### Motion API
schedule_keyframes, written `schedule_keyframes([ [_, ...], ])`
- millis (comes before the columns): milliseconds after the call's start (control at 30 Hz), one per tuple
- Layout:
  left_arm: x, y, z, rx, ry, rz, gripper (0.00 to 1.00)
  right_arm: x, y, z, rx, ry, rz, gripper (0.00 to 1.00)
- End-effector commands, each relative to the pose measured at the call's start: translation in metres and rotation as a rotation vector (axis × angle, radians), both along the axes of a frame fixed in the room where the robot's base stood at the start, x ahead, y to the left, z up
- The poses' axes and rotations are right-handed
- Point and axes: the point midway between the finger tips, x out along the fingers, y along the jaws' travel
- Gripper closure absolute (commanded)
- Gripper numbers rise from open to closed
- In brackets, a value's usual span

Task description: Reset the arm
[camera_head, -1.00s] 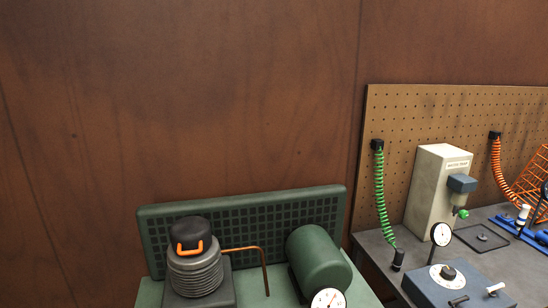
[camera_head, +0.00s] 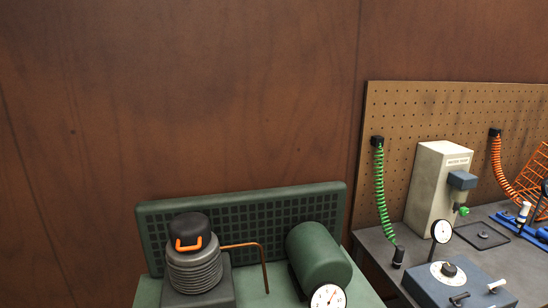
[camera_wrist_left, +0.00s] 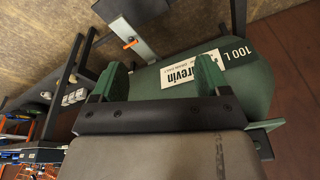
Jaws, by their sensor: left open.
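My left gripper (camera_wrist_left: 157,82) shows in the left wrist view, with its two green fingers wide apart and nothing between them. Beyond the fingers is a rounded green tank (camera_wrist_left: 258,90) with a white label that ends in "revin" and reads "100 L". I cannot tell whether the fingers touch it. No arm or gripper shows in the head view, and my right gripper is in neither view.
In the head view a green compressor with a ribbed grey cylinder (camera_head: 194,271) and a round gauge (camera_head: 328,297) stands at the bottom. A grey bench (camera_head: 515,262) with a cream machine (camera_head: 436,190) and a blue control box (camera_head: 462,286) is at right, before a pegboard (camera_head: 405,105).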

Motion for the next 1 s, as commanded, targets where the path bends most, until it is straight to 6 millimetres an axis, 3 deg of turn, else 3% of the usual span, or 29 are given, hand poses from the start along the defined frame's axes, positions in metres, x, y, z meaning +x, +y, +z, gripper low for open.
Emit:
schedule_keyframes([
  [33,-0.006,0.001,-0.032,0.002,0.021,-0.002,0.24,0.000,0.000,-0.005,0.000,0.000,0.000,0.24],
  [200,-0.038,0.005,-0.131,0.007,0.062,-0.010,0.24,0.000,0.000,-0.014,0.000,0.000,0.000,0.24],
  [400,-0.102,0.016,-0.222,0.013,0.108,-0.020,0.24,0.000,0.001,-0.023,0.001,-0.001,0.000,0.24],
  [500,-0.135,0.022,-0.251,0.015,0.126,-0.025,0.24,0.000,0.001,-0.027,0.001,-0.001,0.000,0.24],
  [700,-0.178,0.031,-0.277,0.020,0.146,-0.032,0.24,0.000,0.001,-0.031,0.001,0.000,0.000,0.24],
  [1000,-0.185,0.032,-0.280,0.020,0.148,-0.033,0.24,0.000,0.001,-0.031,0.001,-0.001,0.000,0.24],
])
